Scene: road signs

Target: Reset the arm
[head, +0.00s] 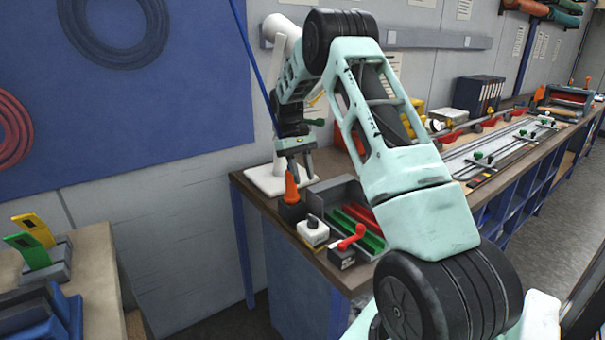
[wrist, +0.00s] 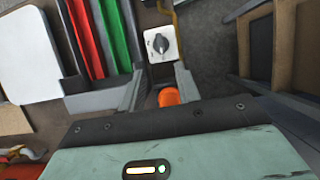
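My arm reaches over the left end of the workbench (head: 262,202) in the head view. My gripper (head: 299,172) points down above the bench, close over an orange-topped piece (head: 291,188) with a dark base. In the wrist view the two grey fingers of my gripper (wrist: 162,82) stand apart. The orange top (wrist: 168,97) shows between them, near the palm edge in the picture. The fingers look open, with nothing visibly clamped. Whether a finger touches the orange piece cannot be told.
A second table (head: 98,270) stands at left, with a floor gap between.

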